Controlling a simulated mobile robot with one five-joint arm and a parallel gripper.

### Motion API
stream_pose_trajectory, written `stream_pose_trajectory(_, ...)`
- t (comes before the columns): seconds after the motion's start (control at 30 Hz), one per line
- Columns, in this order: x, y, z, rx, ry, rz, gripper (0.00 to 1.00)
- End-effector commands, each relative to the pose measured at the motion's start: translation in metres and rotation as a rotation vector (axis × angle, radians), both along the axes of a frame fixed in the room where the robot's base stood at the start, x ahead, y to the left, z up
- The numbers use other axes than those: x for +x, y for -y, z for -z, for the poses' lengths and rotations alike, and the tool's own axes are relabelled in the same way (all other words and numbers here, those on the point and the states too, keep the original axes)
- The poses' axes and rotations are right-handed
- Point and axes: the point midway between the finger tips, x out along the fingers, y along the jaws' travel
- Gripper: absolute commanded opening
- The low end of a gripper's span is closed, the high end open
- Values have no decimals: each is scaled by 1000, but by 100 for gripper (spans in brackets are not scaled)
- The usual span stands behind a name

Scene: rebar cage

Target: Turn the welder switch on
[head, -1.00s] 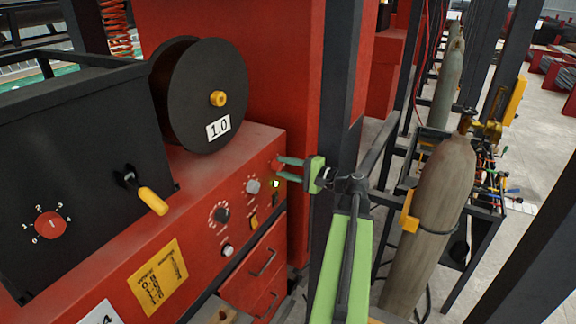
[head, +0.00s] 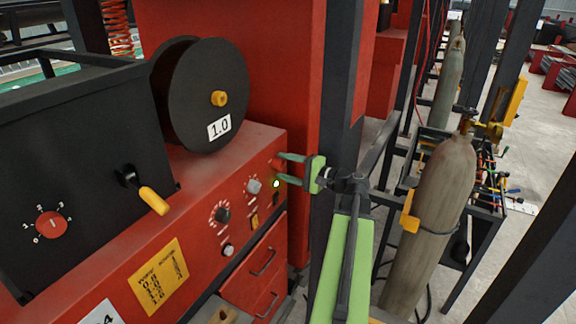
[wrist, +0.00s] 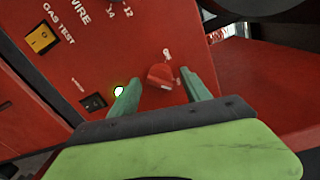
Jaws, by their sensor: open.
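The red rotary switch (wrist: 160,76) is on the welder's red front panel (head: 205,220). In the wrist view its pointer lies sideways, with small white marks beside it. My gripper (wrist: 159,78) is open, with its two green fingers on either side of this switch; I cannot tell whether they touch it. In the head view my gripper (head: 280,165) reaches the panel's right end from the right, and the switch is partly hidden by the fingers.
A black rocker switch (wrist: 95,102) and a yellow gas test switch (wrist: 41,39) are nearby on the panel. A wire spool (head: 200,95) stands above. A dark post (head: 340,100) rises behind my gripper. Gas cylinders (head: 440,200) stand to the right.

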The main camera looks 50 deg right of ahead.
Motion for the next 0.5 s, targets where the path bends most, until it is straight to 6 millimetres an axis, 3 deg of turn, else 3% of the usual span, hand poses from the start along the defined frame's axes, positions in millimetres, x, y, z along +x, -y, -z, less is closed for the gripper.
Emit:
stream_pose_trajectory(0.17,-22,6,-2,0,0,3,56)
stream_pose_trajectory(0.5,-114,30,-8,0,1,5,56)
